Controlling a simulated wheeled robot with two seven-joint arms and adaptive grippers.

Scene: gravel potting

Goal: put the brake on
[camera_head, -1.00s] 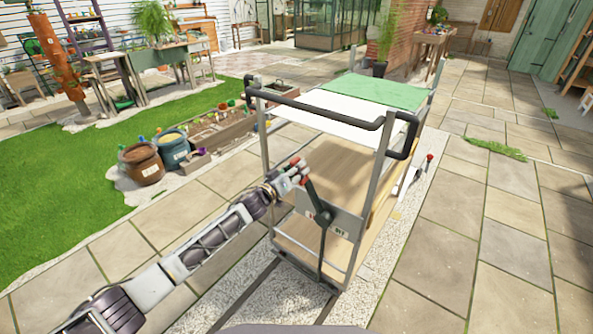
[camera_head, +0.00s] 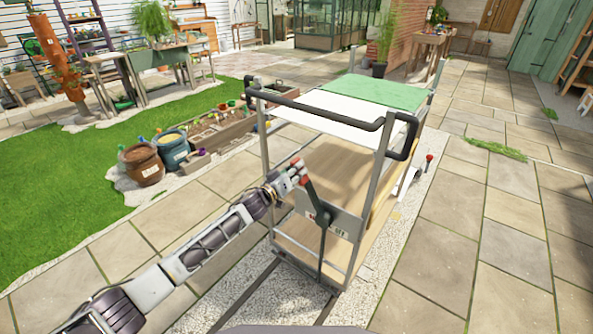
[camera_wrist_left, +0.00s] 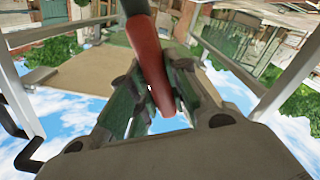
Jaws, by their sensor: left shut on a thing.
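The brake lever (camera_head: 314,202) is a dark bar with a red grip, on a plate at the near end of the trolley (camera_head: 348,173). It leans with its top to the left. My left gripper (camera_head: 296,170) is shut on the lever's red grip. In the left wrist view the red grip (camera_wrist_left: 160,62) lies between the fingers of my left gripper (camera_wrist_left: 165,100). The lettering on the plate behind the lever is partly covered. My right gripper is not in view.
The trolley stands on rails (camera_head: 243,298) in a gravel strip. Its black handle (camera_head: 318,107) is above my left gripper. A small red-knobbed lever (camera_head: 429,160) stands to the right. Two pots (camera_head: 142,165) and a planter box (camera_head: 222,130) are left; paving beside the track is clear.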

